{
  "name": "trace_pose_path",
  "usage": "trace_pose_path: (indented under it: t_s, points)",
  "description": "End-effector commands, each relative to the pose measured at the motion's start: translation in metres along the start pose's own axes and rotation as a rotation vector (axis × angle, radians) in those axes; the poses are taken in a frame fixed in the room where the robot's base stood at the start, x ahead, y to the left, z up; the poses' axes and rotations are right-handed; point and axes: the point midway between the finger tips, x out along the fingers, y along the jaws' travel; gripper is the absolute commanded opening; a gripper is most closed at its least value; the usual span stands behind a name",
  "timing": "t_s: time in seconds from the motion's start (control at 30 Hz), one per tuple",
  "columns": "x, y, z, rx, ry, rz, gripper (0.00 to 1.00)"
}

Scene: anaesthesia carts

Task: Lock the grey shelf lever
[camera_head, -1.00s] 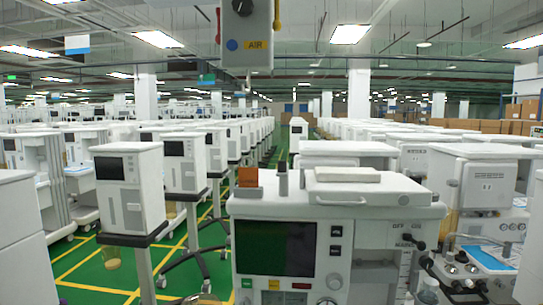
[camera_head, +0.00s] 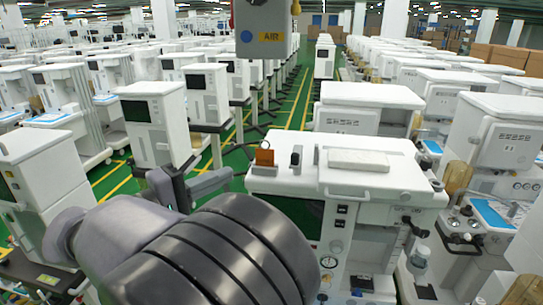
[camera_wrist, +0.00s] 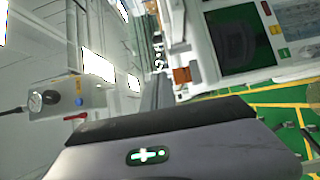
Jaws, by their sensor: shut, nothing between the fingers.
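A short grey upright piece (camera_head: 296,156), which I take for the grey shelf lever, stands on the top left of the near white cart (camera_head: 390,178). An orange-brown block (camera_head: 264,155) stands just left of it; the block also shows in the wrist view (camera_wrist: 182,75). Whether the lever is locked cannot be told. My gripper (camera_head: 190,182) is left of the cart, apart from the lever. Its dark fingers (camera_wrist: 156,90) look shut and empty in the wrist view. My arm hides the cart's lower left front in the head view.
A grey AIR box (camera_head: 262,35) hangs above and behind the cart. Rows of white carts (camera_head: 155,122) stand left, and other carts (camera_head: 500,130) stand close on the right. A green floor aisle (camera_head: 292,110) with yellow lines runs back between them.

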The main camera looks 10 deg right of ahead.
Motion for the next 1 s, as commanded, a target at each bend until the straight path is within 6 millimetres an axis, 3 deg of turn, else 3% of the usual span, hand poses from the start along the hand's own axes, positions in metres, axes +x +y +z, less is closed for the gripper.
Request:
trace_pose_path:
  t_s: [0.23, 0.63, 0.7, 1.0]
  points:
    - [0.017, -0.001, 0.001, 0.000, -0.003, -0.001, 0.00]
    - [0.103, 0.000, 0.001, -0.001, -0.004, -0.002, 0.00]
    - [0.112, 0.000, 0.011, -0.001, -0.003, -0.002, 0.00]
    - [0.129, 0.000, 0.029, -0.001, -0.001, -0.002, 0.00]
